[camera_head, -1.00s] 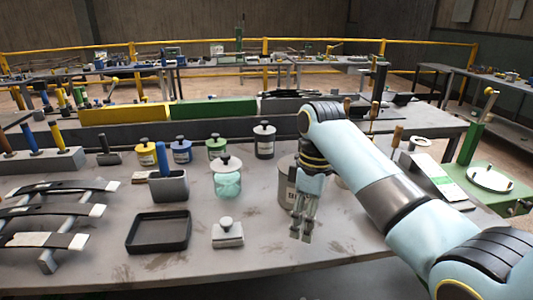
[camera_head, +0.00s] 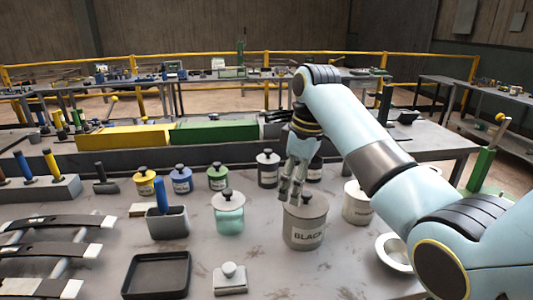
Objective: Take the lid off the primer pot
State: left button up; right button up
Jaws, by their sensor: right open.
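No label that I can read says primer, so I cannot tell which pot is the primer pot. A large grey pot (camera_head: 303,234) labelled BLACK stands upright with its lid (camera_head: 314,207) on. A white pot (camera_head: 357,207) with a lid stands to its right, partly behind my right arm; its label is unreadable. My right gripper (camera_head: 291,191) is open and points down at the left part of the BLACK pot's lid, hiding some of it. I cannot tell whether it touches the lid. My left gripper is out of view.
A glass jar (camera_head: 229,218) stands left of the BLACK pot. Several small lidded pots, including a green one (camera_head: 217,179), line the back. A black tray (camera_head: 156,275) and a knobbed block (camera_head: 230,281) lie in front. A white dish (camera_head: 393,251) is at right.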

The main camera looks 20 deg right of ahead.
aim_at(268, 158)
jog(key=i+l, duration=0.15)
jog(key=i, duration=0.25)
jog(key=i+l, duration=0.15)
jog(key=i, duration=0.25)
jog(key=i+l, duration=0.15)
jog(key=i, duration=0.25)
